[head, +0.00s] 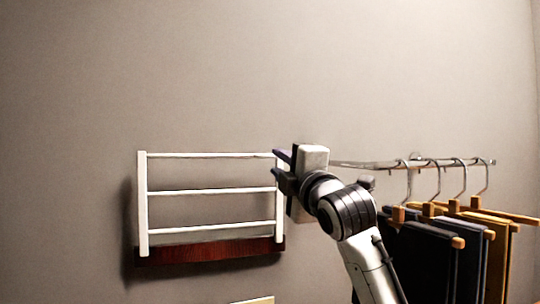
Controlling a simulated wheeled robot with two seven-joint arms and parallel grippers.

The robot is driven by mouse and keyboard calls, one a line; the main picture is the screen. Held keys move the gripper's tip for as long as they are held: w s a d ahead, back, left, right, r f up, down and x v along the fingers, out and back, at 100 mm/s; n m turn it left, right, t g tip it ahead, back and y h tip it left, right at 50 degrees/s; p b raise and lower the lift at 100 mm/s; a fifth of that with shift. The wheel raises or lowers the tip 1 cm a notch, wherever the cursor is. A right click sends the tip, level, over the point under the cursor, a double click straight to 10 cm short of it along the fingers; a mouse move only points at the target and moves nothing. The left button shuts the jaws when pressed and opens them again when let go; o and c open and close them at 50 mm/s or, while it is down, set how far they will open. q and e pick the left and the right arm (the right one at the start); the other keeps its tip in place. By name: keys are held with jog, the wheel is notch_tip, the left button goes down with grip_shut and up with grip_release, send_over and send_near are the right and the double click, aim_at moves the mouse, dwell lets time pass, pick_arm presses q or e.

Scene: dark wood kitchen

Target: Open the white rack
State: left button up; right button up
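The white rack (142,205) is on the wall left of centre in the head view. It has two upright posts and three horizontal bars, above a dark red-brown wooden base (210,252). It stands upright, close to the wall. My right gripper (281,168) is at the upper part of the rack's right post. Its two dark fingers show apart, one above the other, with a gap between them. The gripper hides part of the post, so I cannot tell whether it touches. My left gripper is not in view.
Right of my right arm, a metal rail (385,164) on the wall carries several hangers with dark and mustard-coloured trousers (415,258). A pale edge (252,300) shows at the bottom. The wall left of and above the rack is bare.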

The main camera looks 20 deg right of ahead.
aim_at(270, 156)
jog(key=p+x, duration=0.1)
jog(key=x, duration=0.4)
jog(key=shift+w+r+p, duration=0.2)
jog(key=shift+w+p, duration=0.1)
jog(key=shift+w, duration=0.65)
jog(key=shift+c, duration=0.4)
jog(key=shift+r, duration=0.15)
grip_shut()
